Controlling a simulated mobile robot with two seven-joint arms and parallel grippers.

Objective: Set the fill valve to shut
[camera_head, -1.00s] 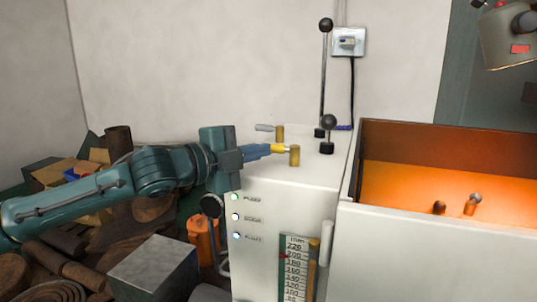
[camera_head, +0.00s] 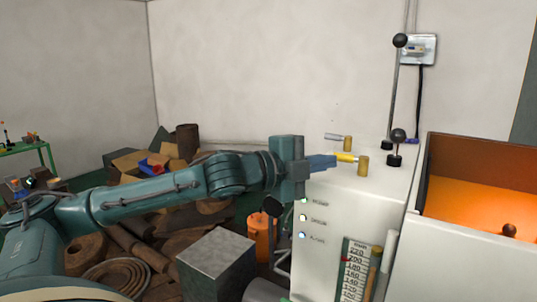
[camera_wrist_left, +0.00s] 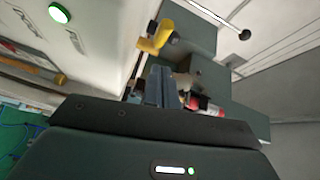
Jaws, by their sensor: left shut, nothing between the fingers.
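Two small brass valves stand on top of the white machine cabinet. The nearer brass valve (camera_head: 363,167) has a yellow lever (camera_head: 346,157) pointing left; the rear brass valve (camera_head: 348,143) has a grey lever (camera_head: 333,136) also pointing left. I cannot read which one is the fill valve. My left gripper (camera_head: 324,162) is shut and empty, its fingertips at the free end of the yellow lever; I cannot tell whether they touch. In the left wrist view the yellow lever (camera_wrist_left: 154,43) shows just beyond the shut fingers (camera_wrist_left: 158,86). My right gripper is not in view.
An open, orange-glowing tank (camera_head: 478,190) is to the right. The cabinet front has several lit indicators (camera_head: 303,218) and a gauge (camera_head: 355,268). Scrap and a metal block (camera_head: 218,262) lie below my left arm.

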